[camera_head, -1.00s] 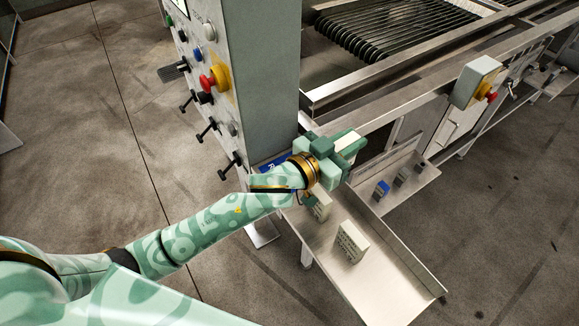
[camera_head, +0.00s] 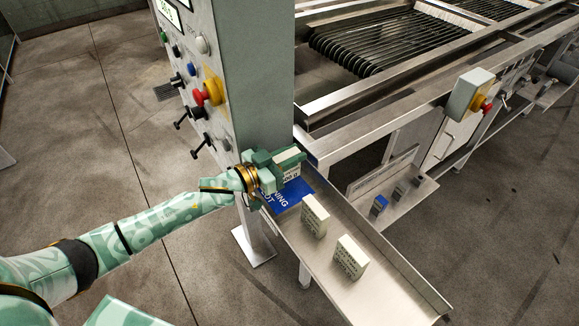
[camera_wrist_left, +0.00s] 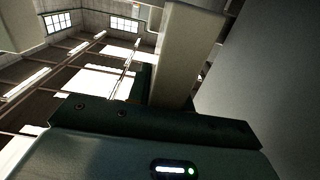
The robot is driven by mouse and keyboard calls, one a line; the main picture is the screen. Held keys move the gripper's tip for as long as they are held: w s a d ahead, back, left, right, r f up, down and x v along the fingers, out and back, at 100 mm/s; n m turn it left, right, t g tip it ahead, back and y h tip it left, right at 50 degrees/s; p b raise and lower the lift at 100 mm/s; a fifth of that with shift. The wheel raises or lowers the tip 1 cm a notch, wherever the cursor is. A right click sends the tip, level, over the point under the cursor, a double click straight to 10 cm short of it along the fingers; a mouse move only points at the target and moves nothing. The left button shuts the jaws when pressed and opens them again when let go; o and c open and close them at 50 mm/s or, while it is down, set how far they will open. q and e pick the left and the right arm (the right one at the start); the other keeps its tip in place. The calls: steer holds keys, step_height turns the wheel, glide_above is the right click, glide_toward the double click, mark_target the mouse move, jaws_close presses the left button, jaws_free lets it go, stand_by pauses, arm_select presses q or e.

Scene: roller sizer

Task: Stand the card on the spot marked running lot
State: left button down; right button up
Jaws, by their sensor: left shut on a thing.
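My left gripper (camera_head: 276,172) is shut on a pale card block (camera_head: 290,171) with dark print on its face. It holds the card at the far end of the steel tray, by the blue marked spot (camera_head: 287,196), whose white lettering is partly hidden by the gripper. I cannot tell whether the card touches the tray. In the left wrist view a pale upright slab, likely the card (camera_wrist_left: 185,55), stands beyond the dark jaw. My right gripper is not in view.
Two more printed cards stand on the tray (camera_head: 385,285), one in the middle (camera_head: 314,216) and one nearer the front (camera_head: 350,258). The grey control column (camera_head: 255,80) rises close behind the gripper. A small side shelf (camera_head: 405,200) holds several small blocks.

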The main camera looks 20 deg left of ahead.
arm_select(q)
steer(key=shift+a+f+b, duration=0.15)
steer(key=shift+f+b, duration=0.15)
steer(key=shift+f, duration=0.65)
steer(key=shift+a+f+b, duration=0.1)
steer(key=shift+f+b, duration=0.2)
steer(key=shift+f, duration=0.6)
steer(key=shift+f, duration=0.15)
steer(key=c, duration=1.3)
jaws_free()
steer(key=shift+o, duration=0.2)
steer(key=shift+r, duration=0.3)
steer(key=p+v, duration=0.1)
steer(key=v, duration=1.1)
steer(key=shift+a+f, duration=0.1)
steer(key=shift+f, duration=0.1)
